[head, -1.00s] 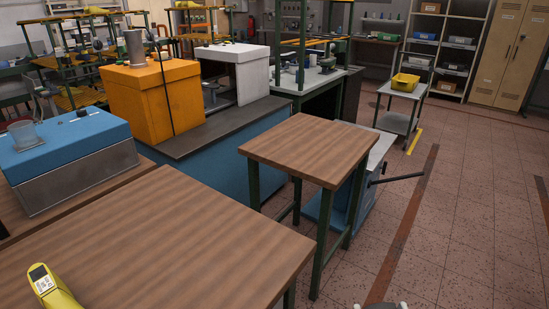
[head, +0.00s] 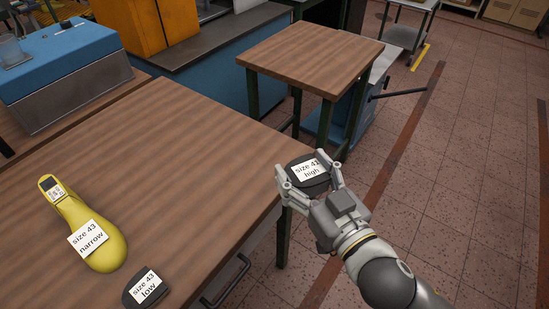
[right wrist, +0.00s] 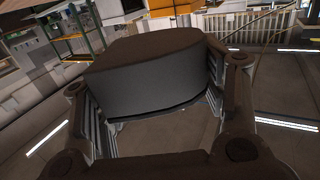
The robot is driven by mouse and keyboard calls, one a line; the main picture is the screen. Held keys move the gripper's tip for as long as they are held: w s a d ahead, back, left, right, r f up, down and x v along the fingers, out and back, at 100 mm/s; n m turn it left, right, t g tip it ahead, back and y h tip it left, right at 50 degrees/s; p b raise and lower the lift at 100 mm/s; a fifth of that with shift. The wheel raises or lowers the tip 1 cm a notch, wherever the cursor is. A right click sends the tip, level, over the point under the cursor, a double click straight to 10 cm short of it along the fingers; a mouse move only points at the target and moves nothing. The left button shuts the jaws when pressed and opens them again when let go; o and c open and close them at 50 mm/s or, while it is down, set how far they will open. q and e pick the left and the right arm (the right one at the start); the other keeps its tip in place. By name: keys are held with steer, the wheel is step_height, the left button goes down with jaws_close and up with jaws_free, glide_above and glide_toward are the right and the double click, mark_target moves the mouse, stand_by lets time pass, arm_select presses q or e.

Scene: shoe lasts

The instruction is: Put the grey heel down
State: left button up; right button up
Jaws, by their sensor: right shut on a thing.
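A second dark heel (head: 133,302), labelled "size 43 low", lies at the table's front edge. A yellow shoe last (head: 105,250), labelled "size 43 narrow", lies left of it. My left gripper is not in view.
The middle of the near table is clear. A smaller wooden table (head: 315,55) stands empty beyond the held heel. A blue box (head: 60,50) with a metal front stands at the back left. A grey cart (head: 405,30) is farther off.

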steer(key=w+a+r+n+g+y, duration=0.1)
steer(key=a+r+n+g+y, duration=0.1)
steer(key=a+n+g+y, duration=0.45)
steer(key=shift+m+t, duration=0.45)
steer(key=shift+t, duration=0.1)
steer(key=w+f, duration=0.1)
steer(key=w, duration=0.1)
steer(key=w+f, duration=0.1)
steer(key=shift+w+a+f, duration=0.15)
steer(key=shift+w+f, duration=0.2)
steer(key=shift+f, duration=0.05)
steer(key=shift+w, duration=0.1)
glide_above(274, 160)
steer(key=s, duration=0.1)
step_height(274, 160, down, 9)
steer(key=shift+a+r, duration=0.15)
steer(key=shift+r, duration=0.05)
steer(key=f, duration=0.1)
steer(key=w+f, duration=0.1)
steer(key=f, duration=0.1)
steer(key=shift+f, duration=0.5)
